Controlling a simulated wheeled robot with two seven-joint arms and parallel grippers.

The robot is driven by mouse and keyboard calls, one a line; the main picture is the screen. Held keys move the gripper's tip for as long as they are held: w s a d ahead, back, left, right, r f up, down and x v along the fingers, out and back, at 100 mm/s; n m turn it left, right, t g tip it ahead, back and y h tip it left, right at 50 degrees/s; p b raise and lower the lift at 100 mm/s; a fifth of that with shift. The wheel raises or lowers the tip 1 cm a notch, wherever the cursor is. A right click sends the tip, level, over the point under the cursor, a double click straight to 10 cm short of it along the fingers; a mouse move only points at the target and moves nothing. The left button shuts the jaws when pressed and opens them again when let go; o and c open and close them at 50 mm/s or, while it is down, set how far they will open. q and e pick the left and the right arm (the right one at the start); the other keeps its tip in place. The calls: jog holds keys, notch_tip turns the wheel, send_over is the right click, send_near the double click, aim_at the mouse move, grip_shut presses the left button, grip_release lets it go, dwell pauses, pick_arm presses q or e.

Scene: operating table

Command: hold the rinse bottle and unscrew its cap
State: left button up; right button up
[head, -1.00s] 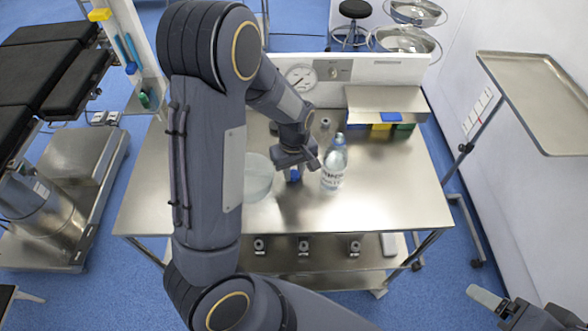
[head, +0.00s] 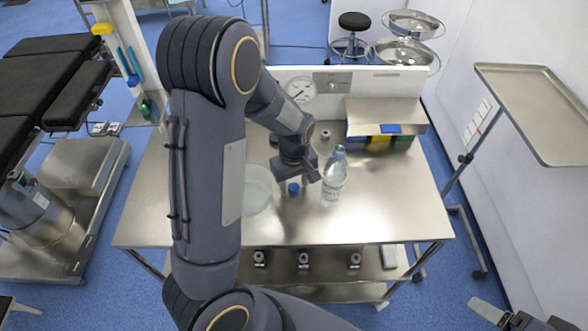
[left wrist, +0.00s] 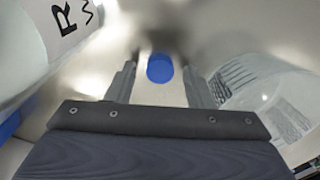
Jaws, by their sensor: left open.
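The rinse bottle (head: 333,186), clear with dark print on its label, stands upright on the steel table. Its top looks bluish, but the cap is too small to make out. The bottle fills the upper left of the left wrist view (left wrist: 35,45). A small round blue piece (head: 293,188) is on the table left of the bottle. My left gripper (head: 308,182) is open just beside the bottle, pointing down. In the left wrist view the blue piece (left wrist: 160,68) shows between its fingers, apart from them. Part of my right gripper (head: 487,310) shows at the lower right, away from the table.
A clear bowl (head: 257,190) stands left of the blue piece, partly behind my left arm. A steel shelf (head: 385,115) with coloured bins (head: 379,142) is at the back right. The table's right side (head: 405,200) is free. A tray stand (head: 540,105) stands farther right.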

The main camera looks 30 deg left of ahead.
aim_at(294, 187)
pick_arm(q)
notch_tip(294, 187, up, 11)
jog(key=s+d+r+m+t+h, duration=0.2)
jog(key=s+r+m, duration=0.1)
jog(key=s, duration=0.6)
jog(key=s+d+r+m+t+h, duration=0.1)
jog(key=s+d+r+m+t, duration=0.2)
jog(key=s+m, duration=0.3)
jog(key=s+r, duration=0.1)
jog(key=s, duration=0.2)
jog(key=shift+s+d+t+h, duration=0.15)
jog(key=shift+s+t+h, duration=0.15)
jog(key=shift+h, duration=0.1)
